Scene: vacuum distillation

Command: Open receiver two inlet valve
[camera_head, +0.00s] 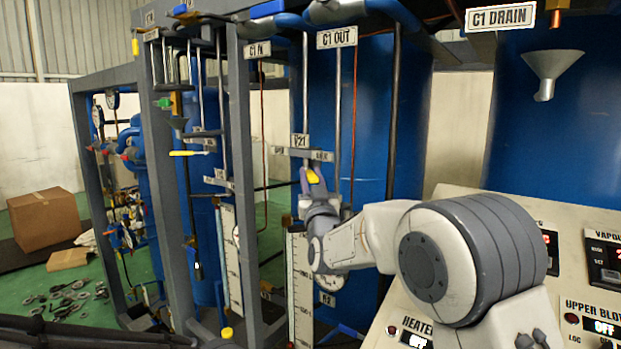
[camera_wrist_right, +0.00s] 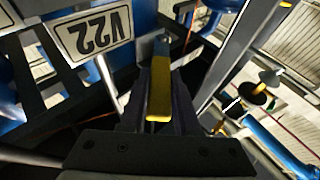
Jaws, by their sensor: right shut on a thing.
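A yellow valve handle (camera_head: 313,176) sits on the pipework below the C1 OUT label, in front of a blue column. My right gripper (camera_head: 311,190) is shut on this handle. In the right wrist view the yellow handle (camera_wrist_right: 160,88) lies lengthwise between the two dark fingers, its end toward the camera. A V22 plate (camera_wrist_right: 92,33) is beside it at the upper left. The valve body behind the handle is mostly hidden. My left gripper is not in view.
Grey frame posts (camera_head: 240,150) and a white scale (camera_head: 299,285) stand close left of my right arm. Another yellow handle (camera_head: 187,153) is further left. A control panel (camera_head: 480,205) fills the lower right. A cardboard box (camera_head: 45,220) rests on the green floor.

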